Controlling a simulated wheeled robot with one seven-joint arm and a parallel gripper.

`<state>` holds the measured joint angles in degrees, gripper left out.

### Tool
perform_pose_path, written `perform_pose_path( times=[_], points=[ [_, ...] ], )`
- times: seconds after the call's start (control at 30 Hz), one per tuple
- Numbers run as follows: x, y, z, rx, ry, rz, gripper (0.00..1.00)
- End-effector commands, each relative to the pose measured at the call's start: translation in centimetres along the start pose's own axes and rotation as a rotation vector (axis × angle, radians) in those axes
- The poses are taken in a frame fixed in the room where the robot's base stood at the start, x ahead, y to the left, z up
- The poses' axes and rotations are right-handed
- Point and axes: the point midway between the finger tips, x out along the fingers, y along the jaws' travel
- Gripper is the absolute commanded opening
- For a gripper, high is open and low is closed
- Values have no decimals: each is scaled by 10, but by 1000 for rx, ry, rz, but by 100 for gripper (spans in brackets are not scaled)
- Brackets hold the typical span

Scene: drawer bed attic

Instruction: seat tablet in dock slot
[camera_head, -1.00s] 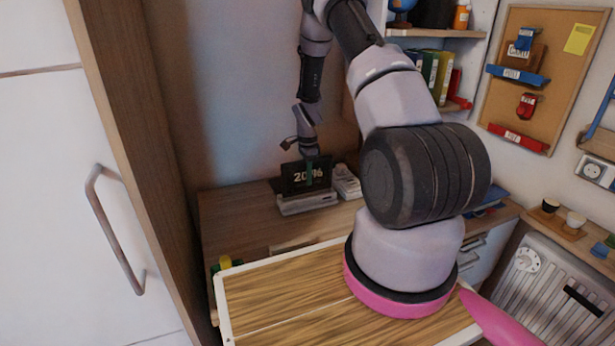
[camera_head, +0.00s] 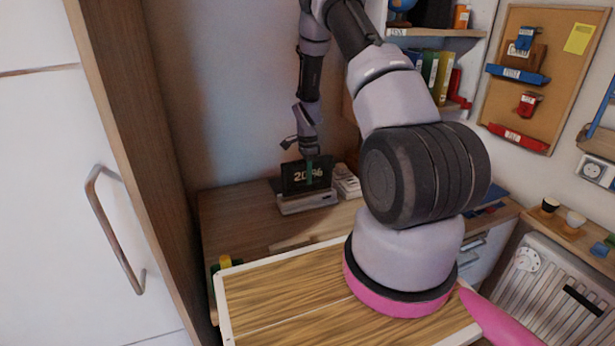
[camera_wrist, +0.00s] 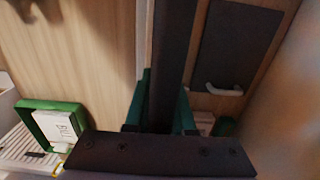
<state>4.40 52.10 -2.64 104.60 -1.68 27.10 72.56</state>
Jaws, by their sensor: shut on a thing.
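The dark tablet (camera_head: 296,179) with light digits on its screen stands roughly upright at the grey dock (camera_head: 308,204) on the wooden desk. Its lower edge meets the top of the dock in the head view; the slot is hidden, so I cannot tell how deep it sits. My gripper (camera_head: 311,160) is above and in front of the tablet, shut on its upper part, with a teal finger covering some digits. In the wrist view the tablet (camera_wrist: 171,55) is a dark strip, edge-on, between the teal fingers of my gripper (camera_wrist: 160,108).
A white device (camera_head: 346,182) stands close to the dock's right. The desk (camera_head: 235,215) is clear left of the dock. A tall cabinet with a handle (camera_head: 115,230) bounds the left. A light-rimmed wooden top (camera_head: 290,290) lies in front. A green box (camera_wrist: 45,118) shows in the wrist view.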

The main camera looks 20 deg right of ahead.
Motion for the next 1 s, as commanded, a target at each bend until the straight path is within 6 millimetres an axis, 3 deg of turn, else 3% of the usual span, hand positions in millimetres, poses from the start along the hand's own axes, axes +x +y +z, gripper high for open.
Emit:
perform_pose_path(
  times=[1.0],
  points=[
    [15,0,1,1,-1,0,0]
  ],
)
